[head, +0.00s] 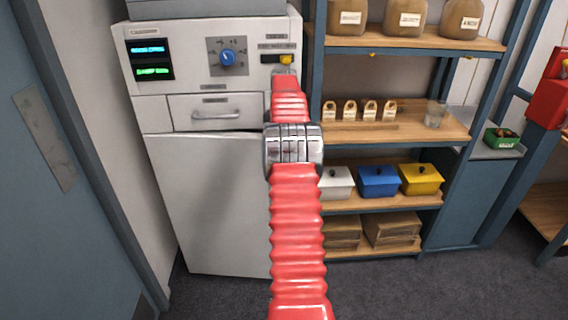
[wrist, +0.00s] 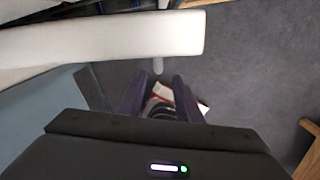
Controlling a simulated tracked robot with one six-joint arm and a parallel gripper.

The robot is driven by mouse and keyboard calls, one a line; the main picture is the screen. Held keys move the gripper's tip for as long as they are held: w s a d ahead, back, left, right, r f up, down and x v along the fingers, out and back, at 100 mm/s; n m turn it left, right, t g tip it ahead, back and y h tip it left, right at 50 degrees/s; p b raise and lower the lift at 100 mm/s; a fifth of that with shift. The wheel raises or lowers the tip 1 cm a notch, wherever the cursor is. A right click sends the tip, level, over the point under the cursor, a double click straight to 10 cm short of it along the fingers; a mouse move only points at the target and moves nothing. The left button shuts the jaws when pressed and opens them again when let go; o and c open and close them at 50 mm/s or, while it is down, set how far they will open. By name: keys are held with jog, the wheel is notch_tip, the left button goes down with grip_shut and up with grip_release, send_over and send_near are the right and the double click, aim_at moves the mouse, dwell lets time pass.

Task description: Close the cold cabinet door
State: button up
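The cold cabinet (head: 215,25) is a tall white unit at the left of the head view, with displays and a blue dial. Its plain white door (head: 205,200) fills the lower part; my red arm hides its right side. In the wrist view the door (wrist: 100,40) is a thick white slab across the top left, with a small pale knob-like part below it. A dark gap shows behind the slab, so the door looks ajar; how far I cannot tell. My gripper (wrist: 157,92) has its two dark purple fingers apart, empty, near that small part. The head view does not show the fingers.
A drawer (head: 215,112) sits above the door. A shelf rack (head: 400,130) with jars, bags and lidded boxes stands to the right. A blue-grey panel (head: 50,170) is at the left. Open grey floor (head: 400,290) lies in front. A red-white object lies below my fingers.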

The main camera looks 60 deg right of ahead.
jog(key=shift+r, duration=0.55)
